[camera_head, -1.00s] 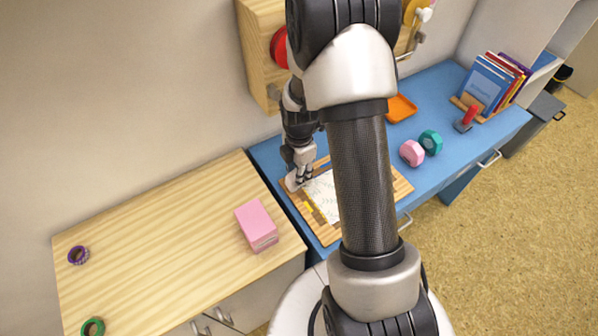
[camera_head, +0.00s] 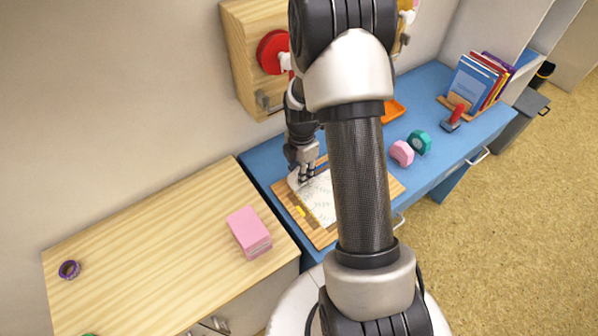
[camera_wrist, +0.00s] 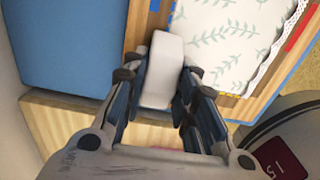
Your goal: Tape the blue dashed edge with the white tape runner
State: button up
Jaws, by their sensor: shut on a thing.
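My gripper (camera_head: 305,178) is shut on the white tape runner (camera_wrist: 162,70), which lies between its fingers in the wrist view. In the head view the runner (camera_head: 293,180) shows as a small white piece at the far-left corner of the wooden board (camera_head: 325,237). A white sheet with a leaf print (camera_wrist: 232,35) lies on the board, beside the runner. Small blue marks (camera_wrist: 155,5) show on the board near the sheet; I cannot tell for sure which edge is the blue dashed one. Whether the runner touches the sheet is unclear. My arm hides part of the sheet.
Red marks (camera_wrist: 297,38) and a scalloped edge lie at the sheet's right. A yellow mark (camera_head: 300,211) is on the board. Pink (camera_head: 402,153) and teal (camera_head: 419,142) dispensers stand on the blue desk (camera_head: 262,160). A pink block (camera_head: 249,232) sits on the left cabinet.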

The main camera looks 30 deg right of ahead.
jog(key=shift+d, duration=1.65)
jog(key=shift+w+d, duration=0.1)
jog(key=shift+d, duration=1.7)
jog(key=shift+d, duration=0.1)
jog(key=shift+w+d, duration=0.15)
jog(key=shift+d, duration=3.3)
jog(key=shift+d, duration=0.1)
jog(key=shift+w+d, duration=0.1)
jog(key=shift+d, duration=3.35)
